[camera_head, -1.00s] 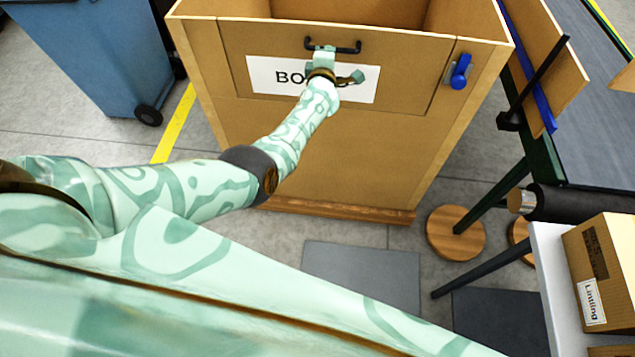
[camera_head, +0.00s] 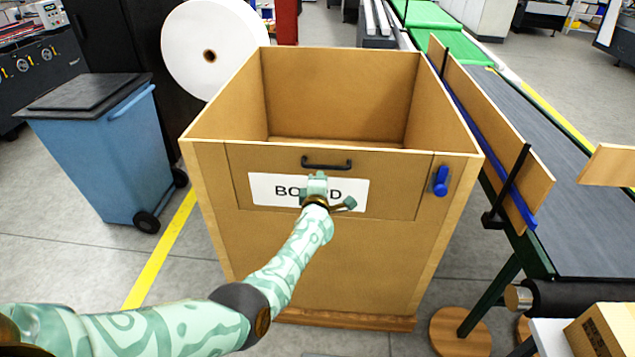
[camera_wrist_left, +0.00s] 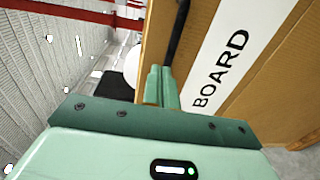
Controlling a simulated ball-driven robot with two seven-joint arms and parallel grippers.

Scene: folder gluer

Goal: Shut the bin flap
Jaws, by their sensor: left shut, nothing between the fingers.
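The tan wooden bin (camera_head: 320,260) stands ahead, open at the top. Its front flap (camera_head: 400,190) is upright and looks flush with the front panel. The flap has a black bar handle (camera_head: 327,163) and a white label (camera_head: 268,189) reading BOARD, partly hidden by my gripper. A blue latch (camera_head: 440,181) is on the frame right of the flap. My left gripper (camera_head: 317,178) is shut and empty, in front of the label just below the handle. In the left wrist view its fingers (camera_wrist_left: 162,88) are close to the flap; contact is unclear. My right gripper is out of view.
A blue wheeled bin (camera_head: 110,150) stands left of the wooden bin. A conveyor (camera_head: 580,190) with wooden side boards runs along the right. A cardboard box (camera_head: 605,330) is at the lower right. Floor is open at the left front.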

